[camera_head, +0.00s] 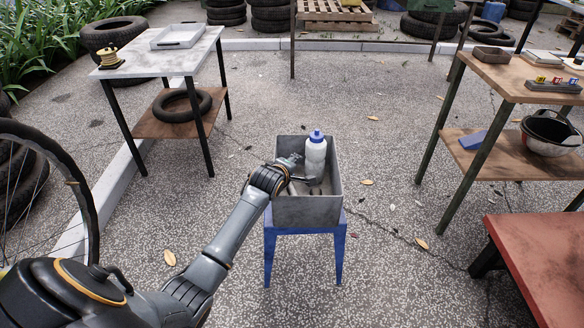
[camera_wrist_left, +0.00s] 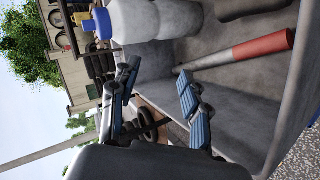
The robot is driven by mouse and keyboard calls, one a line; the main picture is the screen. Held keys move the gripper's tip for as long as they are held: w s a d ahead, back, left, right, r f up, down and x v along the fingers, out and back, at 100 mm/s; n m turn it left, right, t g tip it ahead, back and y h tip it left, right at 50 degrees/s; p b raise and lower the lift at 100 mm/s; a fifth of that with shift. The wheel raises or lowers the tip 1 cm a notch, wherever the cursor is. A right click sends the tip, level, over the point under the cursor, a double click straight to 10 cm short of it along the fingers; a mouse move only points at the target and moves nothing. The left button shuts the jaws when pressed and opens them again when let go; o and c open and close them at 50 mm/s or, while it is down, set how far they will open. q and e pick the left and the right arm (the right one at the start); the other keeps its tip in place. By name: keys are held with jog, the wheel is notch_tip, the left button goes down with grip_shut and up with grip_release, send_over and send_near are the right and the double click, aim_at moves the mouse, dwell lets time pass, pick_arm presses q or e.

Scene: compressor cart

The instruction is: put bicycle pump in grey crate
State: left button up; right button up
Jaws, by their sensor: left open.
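The grey crate (camera_head: 306,212) stands on a blue stool in the middle of the head view. My left gripper (camera_head: 300,180) is at the crate's opening, reaching in from the left side. In the left wrist view its two fingers (camera_wrist_left: 157,82) are apart, with nothing between them. A long silver rod with a red end (camera_wrist_left: 250,50), which looks like the bicycle pump, lies inside the crate (camera_wrist_left: 232,112), beyond the fingertips and apart from them. In the head view the arm and crate walls mostly hide it. My right gripper is not in view.
A white bottle with a blue cap (camera_head: 316,152) stands in the crate, close to my left gripper. The blue stool (camera_head: 306,238) is under the crate. A table with a white tray (camera_head: 180,37) is at the left; wooden tables (camera_head: 520,78) and a red bench (camera_head: 545,250) are at the right.

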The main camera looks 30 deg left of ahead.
pick_arm(q)
jog(key=p+v, duration=0.4)
jog(key=v, duration=0.8)
jog(key=shift+f, duration=0.2)
jog(key=s+d+f+m+g+h, duration=0.1)
jog(key=s+d+f+m, duration=0.3)
jog(key=s, duration=0.5)
jog(key=s+d+f+m+g+h, duration=0.1)
jog(key=s+d+f+m+g, duration=0.3)
jog(key=s+m, duration=0.5)
jog(key=s+d+f+m+g, duration=0.3)
jog(key=s+d+f+m, duration=0.2)
jog(key=s+d, duration=0.3)
jog(key=s+m, duration=0.1)
jog(key=s, duration=0.2)
jog(key=shift+f+m+h, duration=0.35)
jog(key=shift+m+h, duration=0.05)
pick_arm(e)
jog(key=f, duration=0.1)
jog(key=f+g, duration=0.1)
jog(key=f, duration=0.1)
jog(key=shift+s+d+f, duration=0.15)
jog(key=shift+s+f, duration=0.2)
